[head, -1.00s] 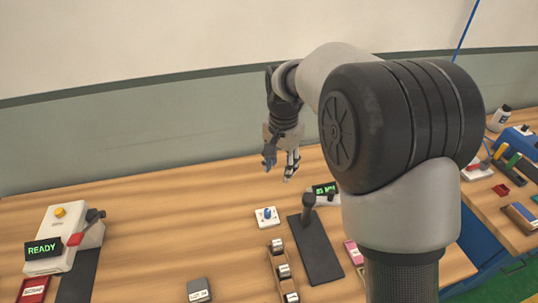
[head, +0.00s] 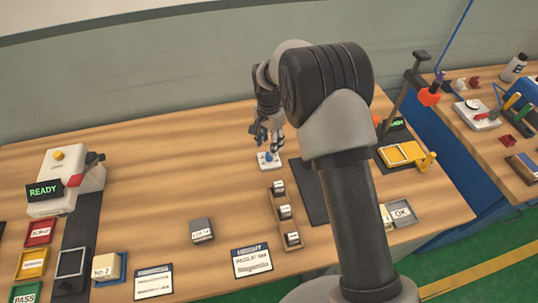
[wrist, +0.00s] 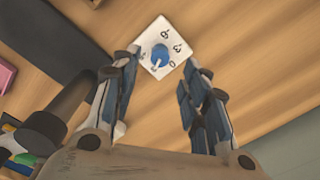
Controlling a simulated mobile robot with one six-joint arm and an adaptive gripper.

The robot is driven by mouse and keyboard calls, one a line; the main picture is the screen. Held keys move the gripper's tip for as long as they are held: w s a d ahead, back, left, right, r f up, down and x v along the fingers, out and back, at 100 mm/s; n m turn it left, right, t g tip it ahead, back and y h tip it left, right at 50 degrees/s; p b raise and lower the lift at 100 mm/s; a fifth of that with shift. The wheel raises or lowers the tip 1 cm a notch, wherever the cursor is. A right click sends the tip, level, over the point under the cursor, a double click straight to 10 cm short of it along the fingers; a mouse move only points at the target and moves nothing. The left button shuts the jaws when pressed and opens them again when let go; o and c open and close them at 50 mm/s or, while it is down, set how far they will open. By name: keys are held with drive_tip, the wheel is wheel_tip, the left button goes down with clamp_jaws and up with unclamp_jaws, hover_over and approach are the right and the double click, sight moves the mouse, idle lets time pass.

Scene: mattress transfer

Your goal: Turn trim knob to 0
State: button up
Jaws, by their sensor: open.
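The trim knob is a round blue knob (wrist: 160,55) on a white square plate (wrist: 150,70). In the wrist view the plate carries dark marks that look like 0, 3 and 6, and a pale pointer on the knob aims toward the lower edge, beside the 0. In the head view the knob (head: 269,155) and plate (head: 268,164) stand on the wooden bench. My gripper (head: 266,144) is open just above the knob. In the wrist view its two fingers (wrist: 162,60) lie on either side of the knob, apart from it as seen; their height above it is hard to tell.
A dark mat (head: 309,192) and a wooden rack with several labelled pieces (head: 284,214) lie close to the plate. A machine reading READY (head: 66,183) stands at the left. A yellow fixture (head: 402,153) is at the right. Bench left of the plate is clear.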

sight(269, 156)
wheel_tip(269, 156, down, 6)
drive_tip(key=shift+r+b, duration=0.15)
drive_tip(key=shift+b, duration=0.5)
drive_tip(key=shift+c, duration=0.2)
clamp_jaws()
